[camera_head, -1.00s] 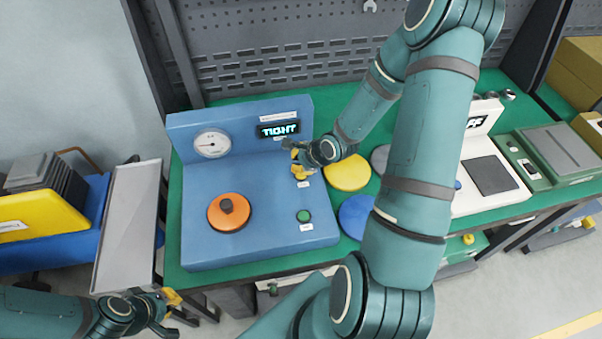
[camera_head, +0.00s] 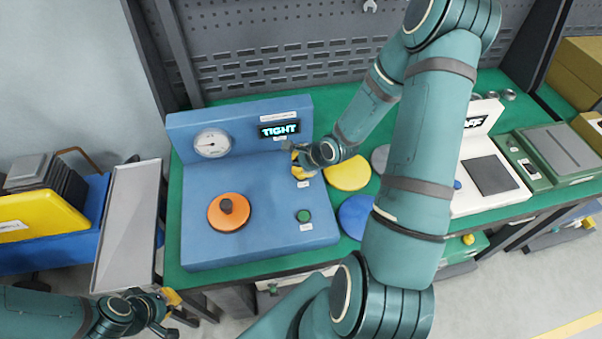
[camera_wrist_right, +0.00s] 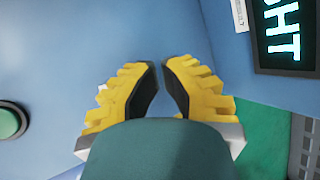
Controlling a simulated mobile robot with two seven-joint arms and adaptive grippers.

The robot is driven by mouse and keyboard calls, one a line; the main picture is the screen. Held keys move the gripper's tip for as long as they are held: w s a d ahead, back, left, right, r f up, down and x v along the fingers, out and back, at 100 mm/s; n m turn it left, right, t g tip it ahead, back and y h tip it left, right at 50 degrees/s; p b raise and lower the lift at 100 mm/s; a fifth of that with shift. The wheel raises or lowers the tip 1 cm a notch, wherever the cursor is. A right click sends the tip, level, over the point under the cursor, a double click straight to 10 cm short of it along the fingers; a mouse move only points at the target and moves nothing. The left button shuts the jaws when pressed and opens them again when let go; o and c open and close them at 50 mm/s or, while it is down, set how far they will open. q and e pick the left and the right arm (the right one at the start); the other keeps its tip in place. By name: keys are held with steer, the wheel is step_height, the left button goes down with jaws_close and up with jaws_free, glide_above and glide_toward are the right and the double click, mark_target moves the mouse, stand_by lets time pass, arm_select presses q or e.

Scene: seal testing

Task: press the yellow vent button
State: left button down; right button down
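The blue test unit (camera_head: 265,190) stands on the green bench. The yellow vent button cannot be picked out; my right gripper (camera_head: 301,163) covers the area above a small white label (camera_head: 304,183). The right gripper is at the unit's right side, below the display. In the right wrist view its yellow fingers (camera_wrist_right: 160,75) are close together, with a narrow empty gap between them. Whether it touches the unit cannot be told. My left gripper (camera_head: 165,312) is at the lower left, away from the unit, its fingers apart and empty.
The display (camera_head: 279,130) reads TIGHT, beside a round gauge (camera_head: 212,143). An orange disc with a dark knob (camera_head: 228,211) and a green button (camera_head: 303,216) are on the unit. Yellow (camera_head: 347,171) and blue (camera_head: 355,215) discs lie to its right.

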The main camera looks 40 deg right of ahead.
steer(key=shift+f, duration=0.4)
stand_by(0.4)
steer(key=shift+r, duration=0.1)
steer(key=shift+r+p, duration=0.75)
steer(key=shift+p, duration=0.1)
step_height(320, 180, up, 5)
steer(key=p, duration=0.5)
stand_by(0.4)
stand_by(0.9)
